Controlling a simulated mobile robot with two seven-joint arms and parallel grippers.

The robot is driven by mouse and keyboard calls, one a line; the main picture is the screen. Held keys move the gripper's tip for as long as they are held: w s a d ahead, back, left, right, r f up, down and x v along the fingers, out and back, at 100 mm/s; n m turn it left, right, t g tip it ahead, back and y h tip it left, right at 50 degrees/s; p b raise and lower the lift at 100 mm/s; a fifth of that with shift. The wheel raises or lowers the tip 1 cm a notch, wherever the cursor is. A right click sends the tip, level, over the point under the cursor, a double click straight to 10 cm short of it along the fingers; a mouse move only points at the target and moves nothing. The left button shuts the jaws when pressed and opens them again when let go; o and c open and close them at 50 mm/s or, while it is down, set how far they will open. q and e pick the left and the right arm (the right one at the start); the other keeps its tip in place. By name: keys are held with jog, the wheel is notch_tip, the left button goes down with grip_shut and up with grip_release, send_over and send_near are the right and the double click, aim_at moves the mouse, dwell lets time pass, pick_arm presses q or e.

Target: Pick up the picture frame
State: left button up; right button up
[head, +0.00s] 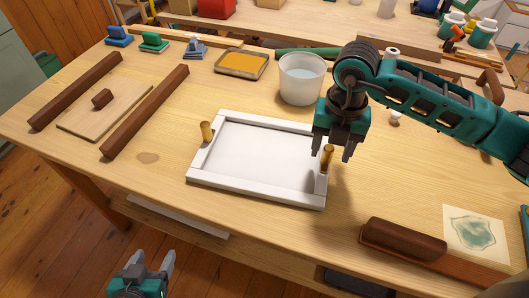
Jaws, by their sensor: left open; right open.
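The white picture frame (255,194) lies flat on the wooden table, around a pale panel. A brass-coloured peg (207,131) stands at its left side and another (327,158) at its right side. My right gripper (332,154) is open, pointing down at the frame's right side, by the right peg. I cannot tell whether its fingers touch the peg. My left gripper (152,262) is open and empty, low at the bottom edge of the view, in front of the table and well apart from the frame.
A white bucket (302,80) stands behind the frame, with a tray of orange material (241,65) to its left. Dark wooden bars (148,108) and a board (88,121) lie at left. A brown block (403,239) and a printed sheet (474,236) lie at front right.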

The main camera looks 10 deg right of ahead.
aim_at(324, 163)
jog(key=f, duration=0.4)
jog(key=shift+a+f, duration=0.15)
jog(key=shift+a, duration=0.1)
jog(key=shift+c, duration=0.2)
grip_shut()
